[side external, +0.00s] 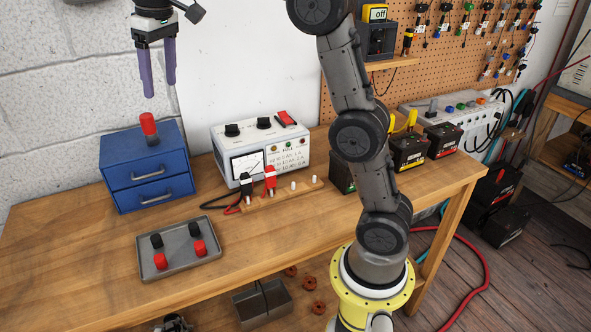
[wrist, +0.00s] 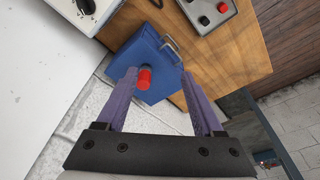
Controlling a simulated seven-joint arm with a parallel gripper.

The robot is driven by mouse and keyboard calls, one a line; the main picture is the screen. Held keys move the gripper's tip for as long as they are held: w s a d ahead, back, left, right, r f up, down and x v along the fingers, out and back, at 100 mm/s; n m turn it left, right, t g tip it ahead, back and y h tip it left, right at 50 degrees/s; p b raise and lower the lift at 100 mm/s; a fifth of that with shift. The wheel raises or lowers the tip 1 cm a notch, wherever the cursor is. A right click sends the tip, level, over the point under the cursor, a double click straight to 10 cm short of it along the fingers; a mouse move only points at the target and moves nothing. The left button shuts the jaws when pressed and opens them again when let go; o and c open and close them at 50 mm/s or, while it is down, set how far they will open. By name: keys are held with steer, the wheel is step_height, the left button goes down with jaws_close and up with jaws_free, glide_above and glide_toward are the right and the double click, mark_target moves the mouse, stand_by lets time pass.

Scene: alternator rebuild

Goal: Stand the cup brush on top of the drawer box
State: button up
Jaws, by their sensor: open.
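The blue drawer box (side external: 150,182) with two handled drawers stands at the back left of the bench. A red-topped piece with a black lower part (side external: 148,124), which looks like the cup brush, stands upright on top of the box. In the wrist view its red top (wrist: 145,77) shows against the blue box (wrist: 140,52), between my finger lines. My gripper (side external: 159,88) is open and empty above the box, its purple fingers pointing down. In the side external view the fingertips are above the red piece, apart from it. The fingers (wrist: 158,75) spread wide in the wrist view.
A grey tray (side external: 179,266) with black and red pieces lies in front of the box. A white meter unit (side external: 300,150) stands to its right, behind a wooden strip (side external: 297,196) with pegs and clips. Batteries (side external: 408,152) stand further right. The bench's front left is clear.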

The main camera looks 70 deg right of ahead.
steer(key=s+a+f+t, duration=0.2)
steer(key=s+a, duration=0.1)
steer(key=s, duration=1.4)
steer(key=s+a+f+t, duration=0.1)
steer(key=s+f, duration=1)
steer(key=s, duration=0.1)
steer(key=shift+t, duration=0.3)
